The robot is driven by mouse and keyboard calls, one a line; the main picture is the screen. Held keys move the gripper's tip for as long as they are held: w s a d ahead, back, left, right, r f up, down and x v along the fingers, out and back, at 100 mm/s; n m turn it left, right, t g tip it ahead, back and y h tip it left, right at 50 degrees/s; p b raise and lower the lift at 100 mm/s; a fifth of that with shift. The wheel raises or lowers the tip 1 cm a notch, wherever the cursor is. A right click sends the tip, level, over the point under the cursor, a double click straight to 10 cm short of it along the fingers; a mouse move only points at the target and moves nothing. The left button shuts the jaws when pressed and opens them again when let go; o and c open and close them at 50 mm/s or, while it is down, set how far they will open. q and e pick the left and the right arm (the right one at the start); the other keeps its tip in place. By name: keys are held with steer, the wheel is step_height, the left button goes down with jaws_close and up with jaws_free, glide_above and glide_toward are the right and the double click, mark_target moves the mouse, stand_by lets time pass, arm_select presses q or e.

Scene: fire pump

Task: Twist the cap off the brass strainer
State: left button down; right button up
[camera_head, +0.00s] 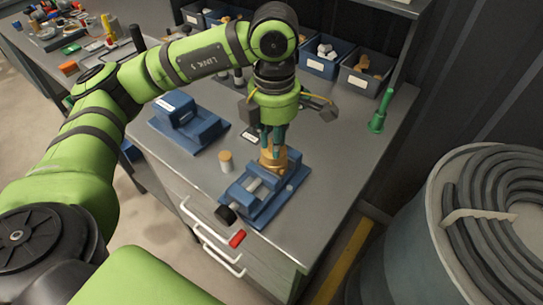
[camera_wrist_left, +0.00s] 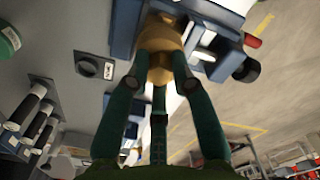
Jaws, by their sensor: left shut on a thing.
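The brass strainer (camera_head: 275,164) stands upright in the blue vise (camera_head: 258,203) near the front of the bench. It also shows in the left wrist view (camera_wrist_left: 163,38), between the fingertips, with the vise behind it. My left gripper (camera_head: 272,148) points down from above, its dark teal fingers closed around the strainer's top end. In the left wrist view the gripper's fingers (camera_wrist_left: 160,80) reach the narrower brass end, which I take for the cap. The fingers partly hide the cap, so I cannot tell how far it is turned. My right gripper is not in view.
A blue block-shaped fixture (camera_head: 188,122) lies farther left. Blue bins (camera_head: 320,60) line the back. A green upright tool (camera_head: 381,110) stands at right, and a hose drum (camera_head: 455,225) stands beside the bench.

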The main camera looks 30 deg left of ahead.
arm_select(q)
steer(key=shift+w+r+p, duration=0.1)
steer(key=shift+r+p, duration=1)
steer(key=shift+r, duration=0.75)
steer(key=shift+f, duration=0.1)
